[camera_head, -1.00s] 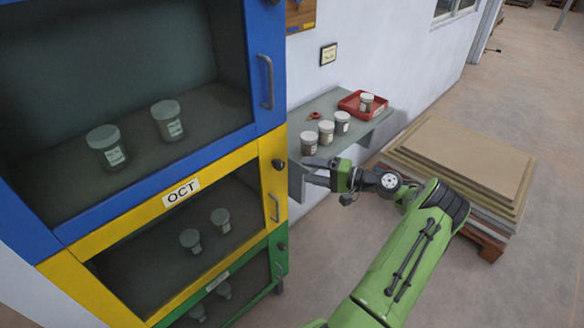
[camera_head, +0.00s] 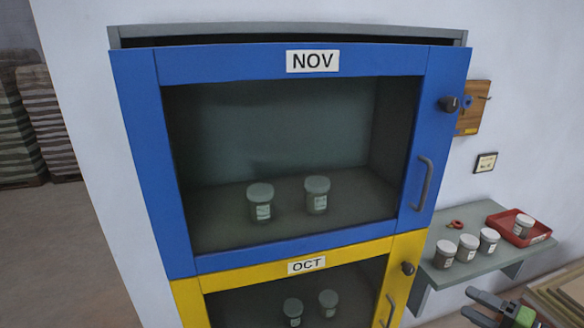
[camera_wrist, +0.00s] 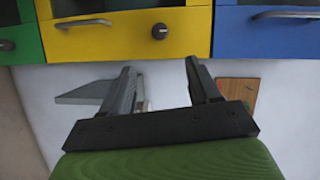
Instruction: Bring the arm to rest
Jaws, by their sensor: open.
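My gripper (camera_head: 492,307) shows at the lower right edge of the head view, in front of and below the grey shelf (camera_head: 497,262). Most of my arm is out of that view. In the wrist view my gripper (camera_wrist: 161,80) has its two dark fingers spread apart. Nothing shows held between them. Beyond the fingers are the white wall and the cabinet fronts, with the yellow cabinet (camera_wrist: 120,38) in the middle of the wrist view.
The blue NOV cabinet (camera_head: 440,130) stands above the yellow OCT cabinet (camera_head: 185,295); both hold jars. Jars and a red tray (camera_head: 547,232) sit on the wall shelf. Stacked boards (camera_head: 560,298) lie at the lower right. A wooden key board (camera_head: 467,118) hangs on the wall.

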